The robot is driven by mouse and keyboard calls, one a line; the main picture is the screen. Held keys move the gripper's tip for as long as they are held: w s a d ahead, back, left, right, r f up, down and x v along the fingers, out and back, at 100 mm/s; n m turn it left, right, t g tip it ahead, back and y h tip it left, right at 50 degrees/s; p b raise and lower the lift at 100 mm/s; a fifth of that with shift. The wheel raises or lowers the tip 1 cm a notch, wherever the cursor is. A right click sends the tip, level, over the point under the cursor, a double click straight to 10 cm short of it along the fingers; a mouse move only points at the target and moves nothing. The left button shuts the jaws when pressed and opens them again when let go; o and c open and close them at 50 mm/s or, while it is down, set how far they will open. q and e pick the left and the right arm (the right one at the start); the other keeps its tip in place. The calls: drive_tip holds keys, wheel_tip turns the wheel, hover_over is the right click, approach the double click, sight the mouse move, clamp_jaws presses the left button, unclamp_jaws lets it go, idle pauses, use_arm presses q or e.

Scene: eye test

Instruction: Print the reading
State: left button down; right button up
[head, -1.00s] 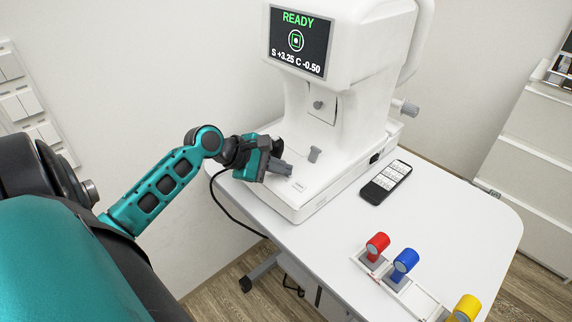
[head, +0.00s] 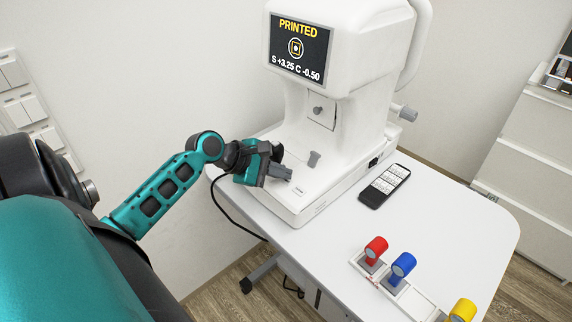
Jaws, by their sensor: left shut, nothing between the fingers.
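The white eye-test machine (head: 345,62) stands on the white table (head: 445,225). Its dark screen (head: 299,46) reads "PRINTED" in yellow, with "S +3.25 C -0.50" below. My left gripper (head: 289,177) is shut and empty, with its fingertips low over the left part of the machine's base (head: 300,200). I cannot tell whether the tips touch the base; they hide part of its top. A small grey joystick (head: 314,159) stands on the base, right of the gripper. My right gripper is not in view.
A phone-like device (head: 384,186) lies right of the machine. A white rack (head: 408,294) with red (head: 375,250), blue (head: 402,267) and yellow (head: 462,311) capped pieces sits at the table's front. A black cable (head: 228,214) hangs at the left edge. The table's right side is clear.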

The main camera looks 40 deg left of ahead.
use_arm(q)
drive_tip(key=shift+s+r+p, duration=0.1)
drive_tip(key=shift+r+p, duration=0.3)
drive_tip(key=shift+p, duration=0.1)
wheel_tip(320, 180, up, 3)
drive_tip(key=shift+s+p, duration=0.15)
drive_tip(key=shift+p, duration=1.05)
drive_tip(key=shift+r, duration=0.3)
drive_tip(key=shift+s+r, duration=0.15)
drive_tip(key=shift+r, duration=0.55)
